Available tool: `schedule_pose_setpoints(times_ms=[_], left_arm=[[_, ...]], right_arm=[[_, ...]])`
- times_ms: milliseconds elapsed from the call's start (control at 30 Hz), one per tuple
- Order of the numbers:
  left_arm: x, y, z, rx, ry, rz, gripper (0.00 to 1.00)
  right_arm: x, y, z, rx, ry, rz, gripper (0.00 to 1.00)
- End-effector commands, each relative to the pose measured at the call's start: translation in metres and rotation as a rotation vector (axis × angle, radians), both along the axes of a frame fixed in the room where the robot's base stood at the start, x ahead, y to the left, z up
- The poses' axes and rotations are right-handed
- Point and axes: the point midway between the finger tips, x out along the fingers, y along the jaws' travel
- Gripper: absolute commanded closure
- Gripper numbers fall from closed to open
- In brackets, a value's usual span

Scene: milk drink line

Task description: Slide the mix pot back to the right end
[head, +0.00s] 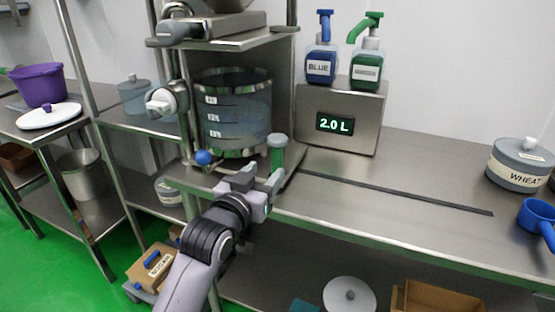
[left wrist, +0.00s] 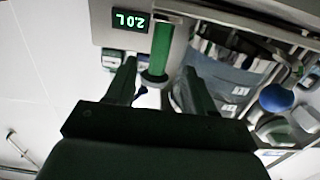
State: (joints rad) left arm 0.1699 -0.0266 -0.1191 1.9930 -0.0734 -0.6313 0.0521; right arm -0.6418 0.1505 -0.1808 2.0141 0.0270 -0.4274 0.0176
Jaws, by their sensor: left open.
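The mix pot (head: 235,105) looks like the clear, marked vessel with a metal rim, standing under the steel shelf at the left end of the dark rail. A green upright handle (head: 277,155) stands at its front right. My left gripper (head: 260,176) is open at the handle, in front of the pot. In the left wrist view, the green handle (left wrist: 160,48) shows between the open fingers (left wrist: 157,70); I cannot tell whether they touch it. The pot (left wrist: 225,75) is beside it there. My right gripper is not in view.
The dark rail (head: 400,190) runs right along the steel counter, which is mostly clear. A blue ball knob (head: 203,158) is at the pot's left. The 2.0 L display box (head: 345,118) carrying two pump bottles stands behind. A wheat canister (head: 518,166) and blue scoop (head: 537,215) are far right.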

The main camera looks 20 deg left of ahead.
Motion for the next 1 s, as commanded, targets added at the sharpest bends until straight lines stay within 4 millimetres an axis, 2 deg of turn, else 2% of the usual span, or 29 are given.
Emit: schedule_pose_setpoints(times_ms=[133, 267, 700, 1000], left_arm=[[0.008, -0.001, 0.013, -0.006, -0.038, 0.001, 0.47], [0.018, -0.002, 0.013, -0.006, -0.038, 0.001, 0.47], [0.068, -0.006, 0.012, -0.006, -0.037, 0.001, 0.47], [0.077, -0.007, 0.012, -0.006, -0.037, 0.001, 0.47]], right_arm=[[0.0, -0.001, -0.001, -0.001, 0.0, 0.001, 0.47], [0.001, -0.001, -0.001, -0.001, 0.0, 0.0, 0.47], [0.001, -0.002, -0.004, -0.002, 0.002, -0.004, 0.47], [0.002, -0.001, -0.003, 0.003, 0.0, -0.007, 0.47]])
